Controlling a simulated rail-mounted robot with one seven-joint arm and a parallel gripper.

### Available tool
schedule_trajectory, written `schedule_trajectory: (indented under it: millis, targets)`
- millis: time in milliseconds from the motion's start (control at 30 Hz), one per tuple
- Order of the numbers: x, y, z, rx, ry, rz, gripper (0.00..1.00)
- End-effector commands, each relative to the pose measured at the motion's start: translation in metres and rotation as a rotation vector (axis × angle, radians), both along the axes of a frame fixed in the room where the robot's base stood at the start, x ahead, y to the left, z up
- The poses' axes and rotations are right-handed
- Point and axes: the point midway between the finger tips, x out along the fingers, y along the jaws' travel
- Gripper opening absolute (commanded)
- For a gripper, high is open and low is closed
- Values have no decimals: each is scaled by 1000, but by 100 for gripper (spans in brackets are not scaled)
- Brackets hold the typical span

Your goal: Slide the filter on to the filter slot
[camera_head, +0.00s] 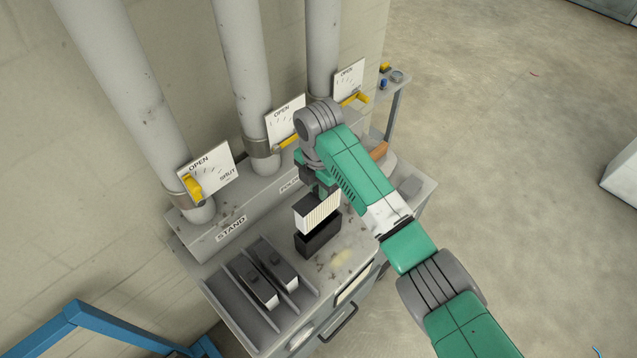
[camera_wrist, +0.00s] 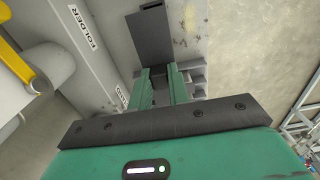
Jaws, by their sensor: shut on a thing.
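The filter (camera_head: 321,213) has a dark top and a pale pleated side. My gripper (camera_head: 321,190) is shut on it from above and holds it upright. It is directly over a black open box (camera_head: 318,240) on the grey bench, which looks like the filter slot. I cannot tell whether the filter's lower edge touches the box or is just above it. I cannot tell there where filter and box meet.
A grey rack (camera_head: 250,300) with two dark-topped blocks (camera_head: 262,287) stands at the bench's left front. Pipes (camera_head: 244,75) with yellow valve handles (camera_head: 192,187) rise behind. A blue frame (camera_head: 75,320) stands at lower left.

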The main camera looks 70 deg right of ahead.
Motion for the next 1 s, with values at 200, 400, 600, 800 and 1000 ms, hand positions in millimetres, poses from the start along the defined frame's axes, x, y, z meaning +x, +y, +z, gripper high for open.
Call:
schedule_trajectory:
  millis: [200,400,600,800,1000]
  targets:
    - [0,0,-25,0,0,1,0]
    - [0,0,-32,-2,-1,1,0]
    - [0,0,-34,-1,-1,1,0]
    - [0,0,-39,-2,-1,0,0]
    - [0,0,-44,-2,-1,0,0]
